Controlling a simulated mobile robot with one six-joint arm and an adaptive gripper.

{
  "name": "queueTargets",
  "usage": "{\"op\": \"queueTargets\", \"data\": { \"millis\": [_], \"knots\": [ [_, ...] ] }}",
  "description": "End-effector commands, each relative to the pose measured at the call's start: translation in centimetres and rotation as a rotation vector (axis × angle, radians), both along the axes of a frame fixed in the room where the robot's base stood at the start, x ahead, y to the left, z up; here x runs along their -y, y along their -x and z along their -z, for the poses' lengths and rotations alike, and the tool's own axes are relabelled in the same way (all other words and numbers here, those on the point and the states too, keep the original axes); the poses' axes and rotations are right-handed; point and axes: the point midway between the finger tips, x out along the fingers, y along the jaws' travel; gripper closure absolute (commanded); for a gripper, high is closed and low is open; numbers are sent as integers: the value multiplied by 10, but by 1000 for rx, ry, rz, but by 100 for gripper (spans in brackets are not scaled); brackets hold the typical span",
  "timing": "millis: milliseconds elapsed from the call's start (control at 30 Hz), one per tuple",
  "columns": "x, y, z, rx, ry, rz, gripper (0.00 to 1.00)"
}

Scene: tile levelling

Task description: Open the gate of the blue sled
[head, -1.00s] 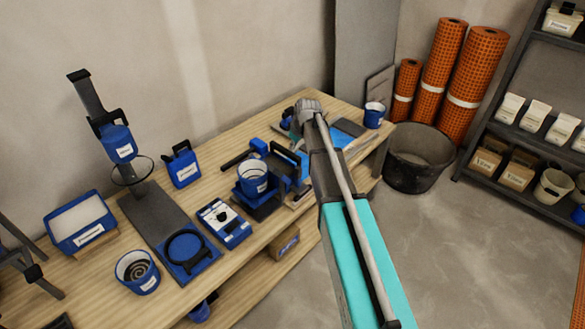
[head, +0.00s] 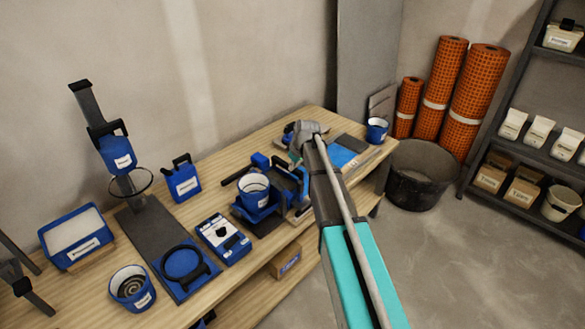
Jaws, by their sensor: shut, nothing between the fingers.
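A blue assembly with a dark upright frame (head: 286,183) stands near the bench's front edge, just left of my arm; it appears to be the blue sled. My arm covers its right side, and I cannot make out its gate or whether the gate is open. My gripper (head: 294,148) is at the arm's far end, over the back part of the bench, beyond the frame. It is small and partly hidden by my wrist; it is shut and holds nothing. I cannot tell whether it touches anything.
A blue bucket (head: 254,190) stands close left of the frame. A blue sheet (head: 342,154) and another bucket (head: 377,129) are at the bench's right end. A blue labelled box (head: 222,239), a stand (head: 135,188) and a canister (head: 182,180) occupy the left. A dark tub (head: 424,174) stands on the floor.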

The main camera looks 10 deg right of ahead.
Motion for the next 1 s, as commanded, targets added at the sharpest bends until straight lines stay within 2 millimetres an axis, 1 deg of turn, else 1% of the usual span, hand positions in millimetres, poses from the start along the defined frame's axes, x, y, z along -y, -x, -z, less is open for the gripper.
{"op": "queueTargets", "data": {
  "millis": [33,733,767,800,833,1000],
  "knots": [
    [-1,-2,8,0,0,0,100],
    [-13,-17,62,0,0,-1,100],
    [-13,-16,63,0,0,-1,100],
    [-8,-7,59,0,0,1,100],
    [-5,-3,58,0,0,1,100],
    [4,10,58,0,0,-1,100]
  ]
}}
